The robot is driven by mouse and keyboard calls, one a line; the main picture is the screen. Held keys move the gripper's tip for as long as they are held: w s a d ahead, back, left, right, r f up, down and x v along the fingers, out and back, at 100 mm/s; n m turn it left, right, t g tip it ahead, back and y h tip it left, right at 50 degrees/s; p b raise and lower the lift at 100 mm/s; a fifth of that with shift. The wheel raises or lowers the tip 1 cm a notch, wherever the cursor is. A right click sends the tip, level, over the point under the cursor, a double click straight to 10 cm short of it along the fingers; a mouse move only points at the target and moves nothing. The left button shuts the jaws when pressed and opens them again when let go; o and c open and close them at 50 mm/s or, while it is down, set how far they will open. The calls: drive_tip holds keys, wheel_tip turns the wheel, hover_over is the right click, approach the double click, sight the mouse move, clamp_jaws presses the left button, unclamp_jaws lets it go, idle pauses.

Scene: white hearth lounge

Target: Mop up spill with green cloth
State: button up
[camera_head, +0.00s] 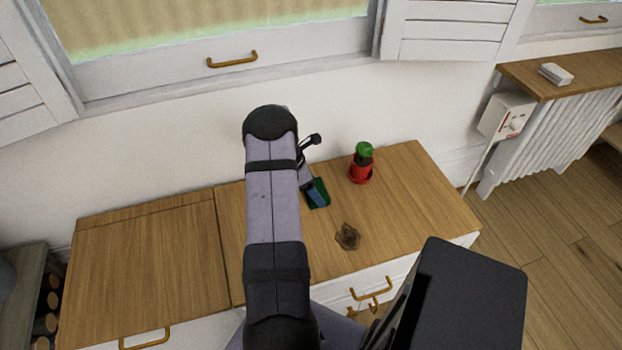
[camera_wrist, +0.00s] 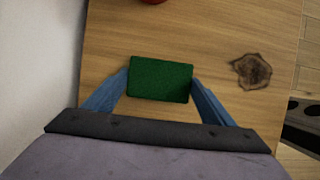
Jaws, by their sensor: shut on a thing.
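The green cloth (camera_wrist: 160,79) is a small dark green rectangle between the two blue fingers of my gripper (camera_wrist: 160,88) in the wrist view. My gripper is shut on it. In the head view the cloth (camera_head: 321,187) shows beside my gripper (camera_head: 317,195), partly hidden by it. The spill (camera_head: 347,237) is a brown irregular patch on the wooden top, to the right of and nearer than the cloth. In the wrist view the spill (camera_wrist: 251,71) lies right of the cloth, apart from it. I cannot tell whether the cloth touches the wood.
A red holder with a green-topped item (camera_head: 361,165) stands behind the spill on the wooden cabinet top (camera_head: 410,200). The wall and window are close behind. A radiator (camera_head: 540,140) with a wooden shelf stands at right. The cabinet top's left half is clear.

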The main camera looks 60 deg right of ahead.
drive_tip(key=shift+s+a, duration=0.4)
drive_tip(key=shift+a, duration=0.05)
drive_tip(key=shift+w+d, duration=0.8)
drive_tip(key=shift+d, duration=0.05)
drive_tip(key=shift+w+d+f+b, duration=0.15)
drive_tip(key=shift+w+d+b, duration=0.95)
drive_tip(key=shift+w+d, duration=0.55)
wheel_tip(320, 180, up, 3)
drive_tip(key=shift+r+p, duration=0.1)
drive_tip(key=shift+p, duration=0.85)
wheel_tip(320, 180, up, 5)
drive_tip(key=p, duration=0.4)
drive_tip(key=shift+r+p, duration=0.15)
drive_tip(key=shift+p, duration=0.15)
